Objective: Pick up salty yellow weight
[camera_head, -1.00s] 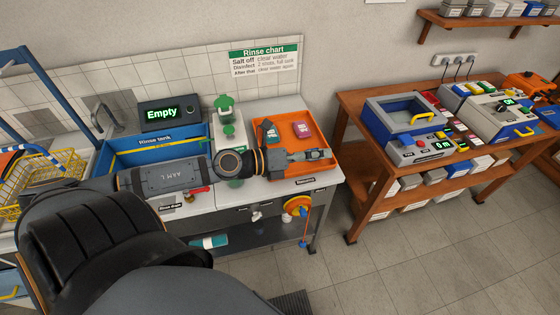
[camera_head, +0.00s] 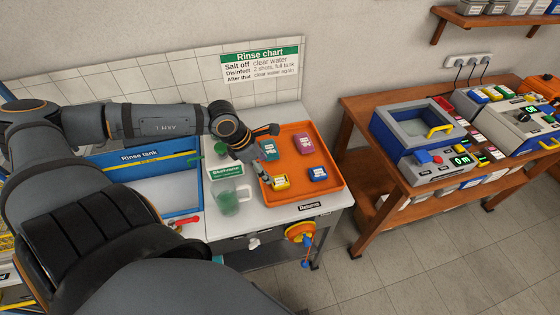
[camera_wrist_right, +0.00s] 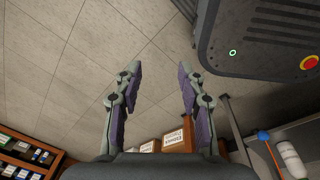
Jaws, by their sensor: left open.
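The yellow weight (camera_head: 281,182) with a white label lies in the orange tray (camera_head: 330,190), near its front left corner. My left gripper (camera_head: 268,153) is open and empty over the tray's left side. One finger points toward the back and the lower one is close to the yellow weight; I cannot tell whether they touch. A teal weight (camera_head: 267,150), a magenta weight (camera_head: 303,146) and a blue weight (camera_head: 317,173) also lie in the tray. In the right wrist view my right gripper (camera_wrist_right: 158,78) is open, with nothing between its fingers, above the floor.
The blue rinse tank (camera_head: 160,160) is farther left. A wooden table (camera_head: 375,150) with devices stands to the right across a floor gap. In the right wrist view, boxes (camera_wrist_right: 178,138) sit below the gripper.

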